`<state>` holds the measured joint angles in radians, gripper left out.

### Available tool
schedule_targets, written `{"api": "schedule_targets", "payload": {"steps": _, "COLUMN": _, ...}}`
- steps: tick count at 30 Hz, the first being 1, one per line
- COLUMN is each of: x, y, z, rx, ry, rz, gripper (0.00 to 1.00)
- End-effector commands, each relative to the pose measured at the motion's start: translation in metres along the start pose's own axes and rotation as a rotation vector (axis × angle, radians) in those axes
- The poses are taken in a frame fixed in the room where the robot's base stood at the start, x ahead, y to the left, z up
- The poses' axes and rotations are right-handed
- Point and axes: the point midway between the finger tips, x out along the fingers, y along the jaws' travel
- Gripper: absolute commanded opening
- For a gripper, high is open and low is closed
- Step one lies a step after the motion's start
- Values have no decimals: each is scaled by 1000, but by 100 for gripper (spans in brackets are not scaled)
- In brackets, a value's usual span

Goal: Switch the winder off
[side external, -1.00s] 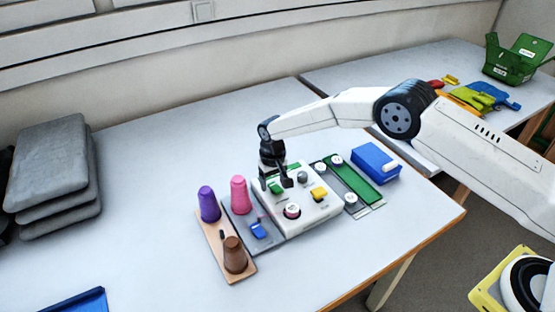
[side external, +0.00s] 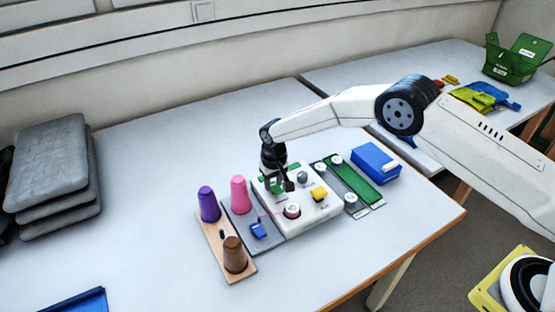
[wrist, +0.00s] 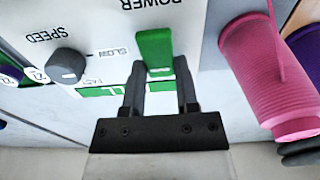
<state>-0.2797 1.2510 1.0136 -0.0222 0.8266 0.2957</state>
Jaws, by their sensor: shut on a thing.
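The winder is a white box (side external: 322,212) in the middle of the table in the side view. Its white top (wrist: 95,25) fills the upper left of the wrist view, with the word POWER printed on it. A green power switch (wrist: 155,48) stands beside that word. My gripper (wrist: 160,80) has its two black fingers on either side of the switch, shut on it. In the side view my gripper (side external: 284,187) is down at the winder's back left, and its fingers partly hide the switch.
A grey speed knob (wrist: 67,65) is left of the switch in the wrist view. A pink cone (side external: 240,195), purple cone (side external: 208,204) and brown cone (side external: 235,255) stand left of the winder. A blue box (side external: 375,163) lies to the right.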

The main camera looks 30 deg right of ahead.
Motion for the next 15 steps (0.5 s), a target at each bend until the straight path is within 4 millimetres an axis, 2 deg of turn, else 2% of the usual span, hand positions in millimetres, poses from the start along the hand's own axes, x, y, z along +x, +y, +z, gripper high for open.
{"api": "schedule_targets", "payload": {"steps": 15, "x": -2, "y": 2, "z": 4, "rx": 0, "ry": 199, "rz": 4, "gripper": 0}}
